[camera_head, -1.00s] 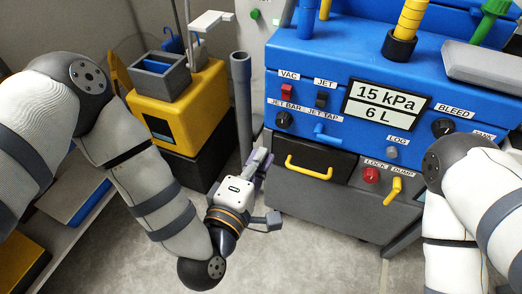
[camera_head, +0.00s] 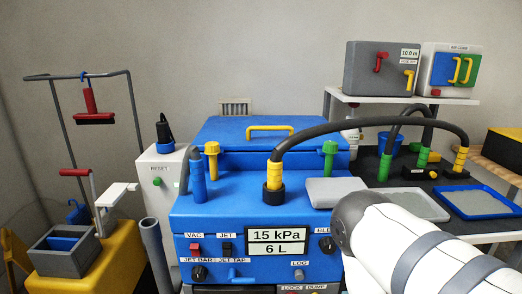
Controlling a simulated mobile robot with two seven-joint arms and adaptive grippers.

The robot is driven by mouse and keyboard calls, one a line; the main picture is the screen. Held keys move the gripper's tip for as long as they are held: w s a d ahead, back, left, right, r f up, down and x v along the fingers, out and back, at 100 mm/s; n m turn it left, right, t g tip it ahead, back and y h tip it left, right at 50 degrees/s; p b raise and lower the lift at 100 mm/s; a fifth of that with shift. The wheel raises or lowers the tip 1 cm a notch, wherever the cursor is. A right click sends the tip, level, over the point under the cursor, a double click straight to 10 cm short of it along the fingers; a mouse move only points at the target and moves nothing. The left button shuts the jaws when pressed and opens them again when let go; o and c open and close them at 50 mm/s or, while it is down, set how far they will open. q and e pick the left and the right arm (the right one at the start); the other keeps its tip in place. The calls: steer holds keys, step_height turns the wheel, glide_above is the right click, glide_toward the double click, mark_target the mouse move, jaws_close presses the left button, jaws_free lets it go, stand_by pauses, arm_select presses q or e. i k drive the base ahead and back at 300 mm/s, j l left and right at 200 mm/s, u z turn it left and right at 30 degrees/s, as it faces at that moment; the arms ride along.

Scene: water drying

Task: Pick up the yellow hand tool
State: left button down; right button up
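Several yellow things are in view, and I cannot tell for sure which is the yellow hand tool. A yellow upright piece (camera_head: 212,160) stands at the left of the blue machine's (camera_head: 188,215) top, beside a blue upright piece (camera_head: 198,182). A yellow banded hose end (camera_head: 274,174) sits in a black collar on the machine. Another yellow hose end (camera_head: 461,160) stands on the right bench. My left gripper is not in view. Only a white and grey part of my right arm shows at lower right; its gripper is not in view.
A black hose (camera_head: 370,121) arches from the machine to the bench. A grey slab (camera_head: 335,188) lies on the machine's right side. Trays (camera_head: 491,202) lie on the bench. A yellow cart (camera_head: 85,270) with a grey bin and a metal frame stand at left.

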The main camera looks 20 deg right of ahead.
mark_target(458, 171)
steer(key=z, duration=1.95)
